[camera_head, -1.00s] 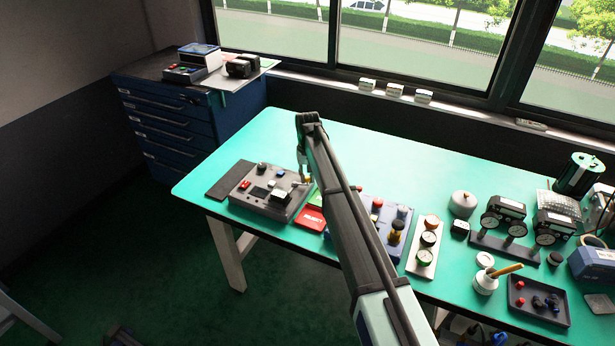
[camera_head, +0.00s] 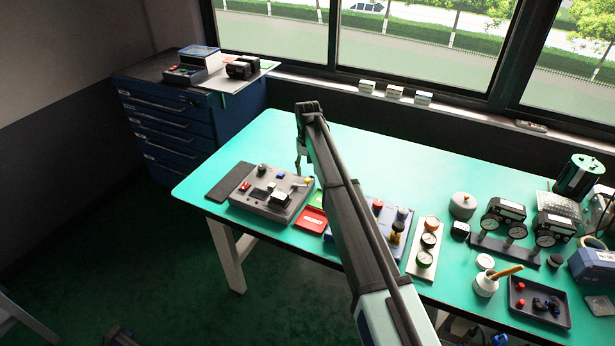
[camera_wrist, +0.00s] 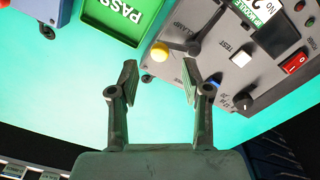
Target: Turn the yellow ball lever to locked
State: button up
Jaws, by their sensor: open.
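The yellow ball (camera_wrist: 159,51) sits on the end of a short metal lever (camera_wrist: 178,47) whose hub is on the grey control unit (camera_wrist: 262,58). In the wrist view the lever points left from its hub, towards the unit's edge. The unit is also in the head view (camera_head: 247,205), with the yellow ball (camera_head: 308,181) at its right end. My gripper (camera_wrist: 160,76) is open and empty. In the wrist view the ball appears beyond the gap between its fingertips, apart from both. The lettering beside the lever is only partly legible.
A green PASS tray (camera_wrist: 113,40) and a red tray (camera_head: 310,221) lie beside the unit. A blue panel with knobs (camera_head: 373,234) stands further right, partly behind my arm. The unit also carries a red rocker switch (camera_wrist: 295,62) and a black knob (camera_wrist: 243,102).

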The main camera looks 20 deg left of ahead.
aim_at(307, 179)
notch_tip(307, 179, up, 8)
jog(key=shift+f, duration=0.2)
jog(key=shift+s, duration=0.1)
dwell(0.3)
